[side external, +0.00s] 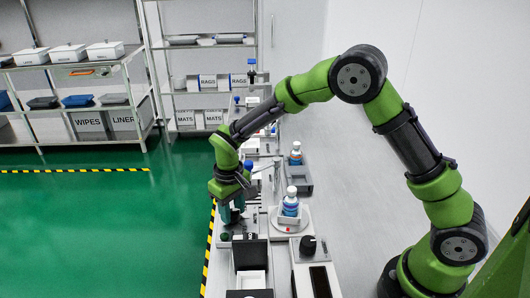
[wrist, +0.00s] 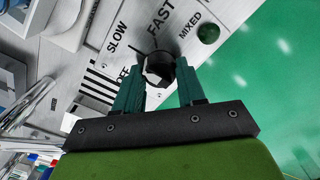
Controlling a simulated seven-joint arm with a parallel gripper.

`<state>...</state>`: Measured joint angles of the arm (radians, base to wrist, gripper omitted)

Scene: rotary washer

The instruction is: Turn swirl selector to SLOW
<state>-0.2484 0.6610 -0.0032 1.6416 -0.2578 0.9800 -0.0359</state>
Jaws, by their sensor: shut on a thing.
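The swirl selector (wrist: 159,66) is a dark round knob on a pale panel in the wrist view. The labels SLOW, FAST, MIXED and OFF are printed around it. FAST stands just above the knob, SLOW to its upper left, OFF to its left and MIXED to its upper right. My gripper (wrist: 158,76) has its teal fingers on either side of the knob, shut on it. Which label the knob points to I cannot tell for sure. In the side external view my gripper (side external: 232,212) reaches down at the bench's left edge, and hides the knob.
A green button (wrist: 208,33) is near MIXED. To the right of my gripper, a blue-labelled bottle (side external: 290,203) stands on a round white platform (side external: 302,220). Another bottle (side external: 295,155) stands farther back. A black knob (side external: 308,245) sits on a front unit.

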